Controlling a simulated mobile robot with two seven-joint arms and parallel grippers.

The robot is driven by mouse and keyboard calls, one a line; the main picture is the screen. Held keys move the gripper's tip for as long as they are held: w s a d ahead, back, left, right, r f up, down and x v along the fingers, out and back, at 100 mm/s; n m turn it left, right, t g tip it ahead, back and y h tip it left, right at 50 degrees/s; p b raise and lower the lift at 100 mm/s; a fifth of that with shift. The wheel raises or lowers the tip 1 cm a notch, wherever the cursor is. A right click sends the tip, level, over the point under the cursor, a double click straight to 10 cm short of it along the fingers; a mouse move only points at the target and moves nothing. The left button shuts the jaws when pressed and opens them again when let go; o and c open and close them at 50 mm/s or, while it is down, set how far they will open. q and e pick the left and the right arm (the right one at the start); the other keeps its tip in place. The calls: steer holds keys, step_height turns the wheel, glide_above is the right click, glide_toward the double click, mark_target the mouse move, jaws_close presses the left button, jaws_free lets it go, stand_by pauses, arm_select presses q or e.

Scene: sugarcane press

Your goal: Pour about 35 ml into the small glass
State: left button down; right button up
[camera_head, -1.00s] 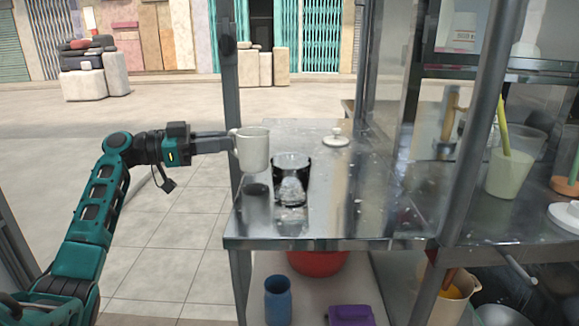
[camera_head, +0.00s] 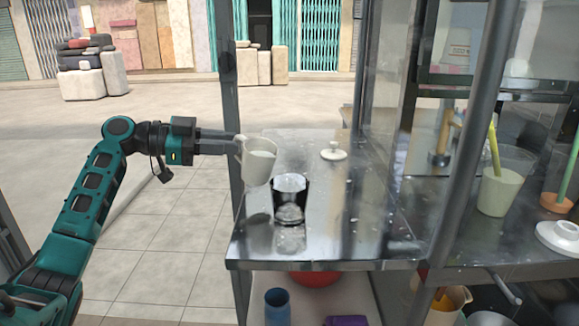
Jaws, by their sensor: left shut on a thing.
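The small glass (camera_head: 289,200) stands upright on the metal counter, just below and to the right of the mug. It looks dark at the sides with a clear middle. I cannot make out a stream between the mug and the glass, or how much liquid is in the glass. My right gripper is not in view.
A white lid (camera_head: 333,152) lies on the metal counter (camera_head: 345,215) behind the glass. A metal post (camera_head: 232,100) rises close behind the mug. On the right counter stand a cup of pale liquid (camera_head: 499,190) and a white dish (camera_head: 558,238). The counter right of the glass is clear.

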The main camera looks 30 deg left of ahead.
mark_target(242, 173)
arm_select(q)
steer(key=d+r+m+g+y+p, duration=0.1)
steer(key=d+r+m+y+p, duration=0.2)
steer(key=d+r+p, duration=0.2)
step_height(242, 173, up, 2)
steer(key=shift+s+r+p, duration=0.1)
steer(key=shift+s+p, duration=0.2)
steer(key=shift+p, duration=0.2)
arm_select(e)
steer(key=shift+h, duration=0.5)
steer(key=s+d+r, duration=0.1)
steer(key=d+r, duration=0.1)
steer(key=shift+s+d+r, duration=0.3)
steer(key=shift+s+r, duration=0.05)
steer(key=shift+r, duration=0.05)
arm_select(q)
steer(key=shift+a, duration=0.25)
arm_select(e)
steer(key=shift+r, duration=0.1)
arm_select(q)
steer(key=shift+w+a+r, duration=0.1)
steer(key=shift+r, duration=0.05)
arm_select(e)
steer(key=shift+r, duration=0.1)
arm_select(q)
steer(key=shift+r+m+y+p, duration=0.3)
steer(key=shift+r+p, duration=0.05)
steer(key=shift+p, duration=0.2)
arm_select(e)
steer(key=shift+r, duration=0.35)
